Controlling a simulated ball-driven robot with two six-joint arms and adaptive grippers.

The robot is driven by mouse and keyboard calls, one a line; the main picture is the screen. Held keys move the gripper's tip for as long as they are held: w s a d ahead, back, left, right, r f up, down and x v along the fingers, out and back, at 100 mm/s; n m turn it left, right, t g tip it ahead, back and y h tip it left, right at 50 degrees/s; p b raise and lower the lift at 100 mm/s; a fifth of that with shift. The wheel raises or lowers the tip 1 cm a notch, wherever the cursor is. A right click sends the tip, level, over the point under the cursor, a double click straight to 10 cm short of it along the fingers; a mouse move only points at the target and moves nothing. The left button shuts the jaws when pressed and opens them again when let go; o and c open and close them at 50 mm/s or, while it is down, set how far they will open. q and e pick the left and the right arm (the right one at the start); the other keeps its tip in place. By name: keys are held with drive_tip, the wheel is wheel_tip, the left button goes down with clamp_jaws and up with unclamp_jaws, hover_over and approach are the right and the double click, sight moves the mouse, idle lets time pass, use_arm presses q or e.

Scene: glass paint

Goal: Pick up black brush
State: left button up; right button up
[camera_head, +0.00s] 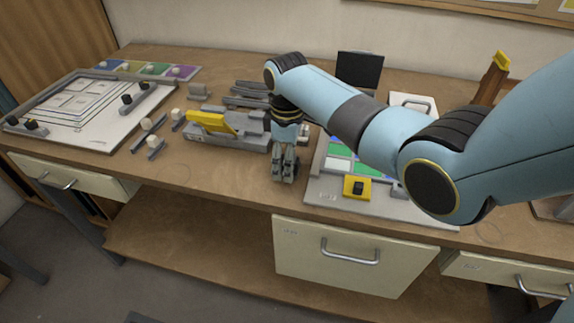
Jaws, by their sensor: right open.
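My right gripper (286,178) is open and points down near the middle of the table, its fingertips just above or at the wood. It is just left of a grey board (327,196) and right of a grey tool holder (228,143). I cannot make out a black brush for certain. Dark slim items (248,96) lie behind the holder, but they are too small to identify. My right forearm and gripper hide part of the table behind them. My left gripper is not in view.
A yellow piece (208,122) lies on the holder. A yellow block with a black knob (357,187) sits on the grey board. A white framed panel (72,108) lies at the left. Small pale-knobbed pieces (152,143) stand between. The front-left tabletop (200,175) is clear.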

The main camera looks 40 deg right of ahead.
drive_tip(key=shift+c, duration=0.6)
drive_tip(key=c, duration=1.1)
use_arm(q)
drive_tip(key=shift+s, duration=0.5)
use_arm(e)
drive_tip(key=shift+c, duration=0.2)
drive_tip(key=shift+r, duration=0.1)
drive_tip(key=shift+r, duration=0.5)
drive_tip(key=r, duration=0.3)
drive_tip(key=shift+s+r, duration=0.1)
drive_tip(key=shift+s, duration=0.1)
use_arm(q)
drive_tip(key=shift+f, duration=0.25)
use_arm(e)
drive_tip(key=s+d+r, duration=0.1)
drive_tip(key=s+r, duration=0.5)
drive_tip(key=s, duration=0.5)
drive_tip(key=shift+s+d+r, duration=0.15)
drive_tip(key=shift+d+r, duration=0.15)
drive_tip(key=shift+r, duration=0.05)
